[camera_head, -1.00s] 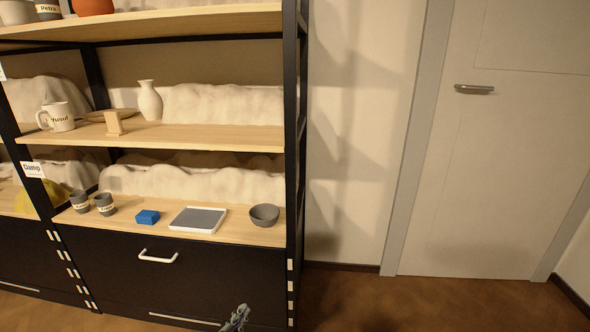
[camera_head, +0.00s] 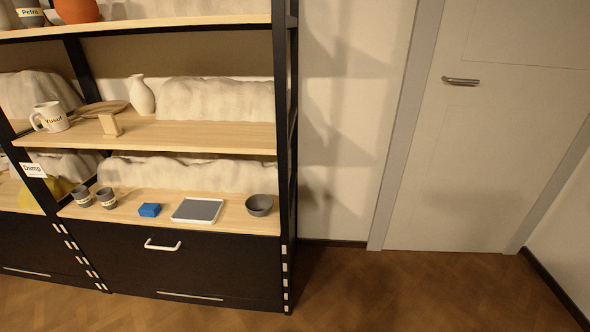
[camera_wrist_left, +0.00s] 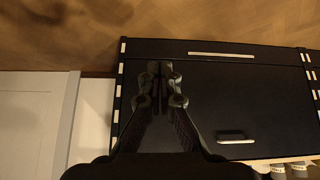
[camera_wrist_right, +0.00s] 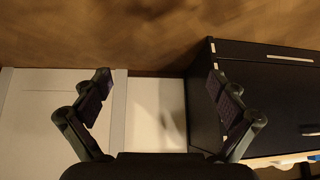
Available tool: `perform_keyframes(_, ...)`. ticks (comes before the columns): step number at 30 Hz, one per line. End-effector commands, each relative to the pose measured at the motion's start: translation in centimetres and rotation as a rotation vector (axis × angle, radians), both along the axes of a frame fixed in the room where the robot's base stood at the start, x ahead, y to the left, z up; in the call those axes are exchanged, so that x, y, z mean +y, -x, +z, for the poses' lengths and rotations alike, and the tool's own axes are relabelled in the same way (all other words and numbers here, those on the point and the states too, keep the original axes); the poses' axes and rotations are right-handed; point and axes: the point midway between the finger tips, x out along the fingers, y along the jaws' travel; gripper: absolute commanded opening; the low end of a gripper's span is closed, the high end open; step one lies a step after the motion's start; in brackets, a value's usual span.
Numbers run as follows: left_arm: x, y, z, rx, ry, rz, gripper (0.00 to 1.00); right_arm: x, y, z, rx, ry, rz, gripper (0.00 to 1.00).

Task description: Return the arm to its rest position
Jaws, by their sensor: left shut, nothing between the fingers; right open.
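My left gripper (camera_wrist_left: 158,75) shows in the left wrist view with its fingers together and nothing between them, in front of the dark drawer front. My right gripper (camera_wrist_right: 158,85) shows in the right wrist view with its fingers wide apart and empty, over the floor, the pale wall and the cabinet's side. Neither gripper shows in the head view now. Neither gripper holds anything.
A shelf unit (camera_head: 287,120) with a black drawer (camera_head: 215,265) stands at left. A door (camera_head: 480,150) is at right. The floor (camera_head: 400,295) is clear.

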Motion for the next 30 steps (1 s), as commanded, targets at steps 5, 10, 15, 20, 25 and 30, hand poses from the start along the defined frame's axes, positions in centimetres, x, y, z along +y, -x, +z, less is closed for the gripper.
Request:
perform_keyframes(5,1.9,5.9,0.6,0.174,-0.041,0.012,0.00,-1.9,5.9,0.6,0.174,0.043,-0.011,0.97)
perform_keyframes(10,3.6,13.8,0.8,0.346,-0.079,0.014,0.00,-3.6,13.8,0.7,0.346,0.080,-0.012,0.97)
perform_keyframes(15,4.6,20.4,1.8,0.470,-0.099,0.011,0.00,-4.7,20.5,1.7,0.472,0.101,-0.010,0.97)
perform_keyframes(20,5.0,23.1,1.8,0.518,-0.106,0.009,0.00,-5.0,23.2,1.8,0.520,0.108,-0.007,0.97)
perform_keyframes(25,5.0,23.4,1.4,0.522,-0.106,0.009,0.00,-5.1,23.5,1.4,0.524,0.108,-0.007,0.97)
perform_keyframes(30,5.0,23.5,1.4,0.522,-0.106,0.009,0.00,-5.1,23.5,1.4,0.524,0.108,-0.007,0.97)
